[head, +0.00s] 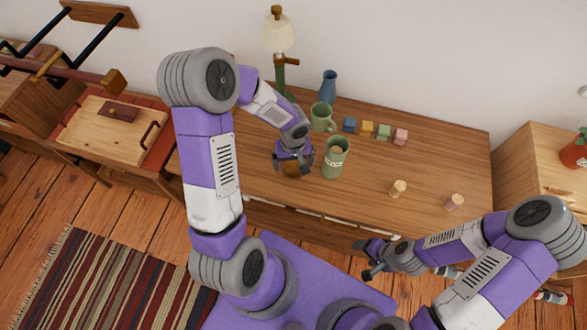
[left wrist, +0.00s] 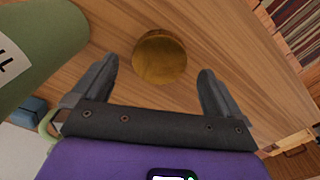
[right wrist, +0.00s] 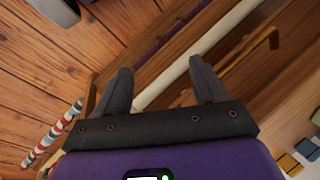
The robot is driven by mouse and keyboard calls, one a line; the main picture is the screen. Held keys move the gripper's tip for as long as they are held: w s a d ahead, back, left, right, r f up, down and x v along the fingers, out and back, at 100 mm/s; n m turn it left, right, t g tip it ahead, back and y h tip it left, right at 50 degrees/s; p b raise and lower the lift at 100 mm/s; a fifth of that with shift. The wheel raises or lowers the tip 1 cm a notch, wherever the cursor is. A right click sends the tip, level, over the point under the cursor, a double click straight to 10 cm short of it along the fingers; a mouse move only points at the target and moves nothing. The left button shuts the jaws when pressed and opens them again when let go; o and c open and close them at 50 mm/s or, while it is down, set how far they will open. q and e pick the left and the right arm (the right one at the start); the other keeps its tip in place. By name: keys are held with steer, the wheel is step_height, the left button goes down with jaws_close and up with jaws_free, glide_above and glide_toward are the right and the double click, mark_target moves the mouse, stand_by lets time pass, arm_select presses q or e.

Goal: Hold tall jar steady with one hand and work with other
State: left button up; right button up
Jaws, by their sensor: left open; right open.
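The tall green jar (head: 335,164) with a white label stands upright on the wooden table, with something tan showing at its mouth. Its side also shows in the left wrist view (left wrist: 40,40). My left gripper (head: 293,168) is open just left of the jar, apart from it. A round golden-brown wooden piece (left wrist: 159,57) lies on the table between and beyond its open fingers (left wrist: 158,85); in the head view the gripper partly covers it. My right gripper (head: 368,260) is open and empty in front of the table's front edge, low and away from the jar.
A green mug (head: 321,118), a blue vase (head: 328,87) and a lamp (head: 279,32) stand behind the jar. Small coloured blocks (head: 367,129) line up to the right. Two pegs (head: 397,188) (head: 454,201) stand at the right front. The table's right middle is clear.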

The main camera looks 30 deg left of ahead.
mark_target(294, 168)
arm_select(q)
step_height(294, 168, down, 3)
steer(key=shift+d+r, duration=0.1)
steer(key=shift+c, duration=0.2)
steer(key=c, duration=1.1)
step_height(294, 168, up, 10)
steer(key=shift+r+p, duration=0.1)
steer(key=shift+p, duration=1.15)
steer(key=shift+c, duration=0.2)
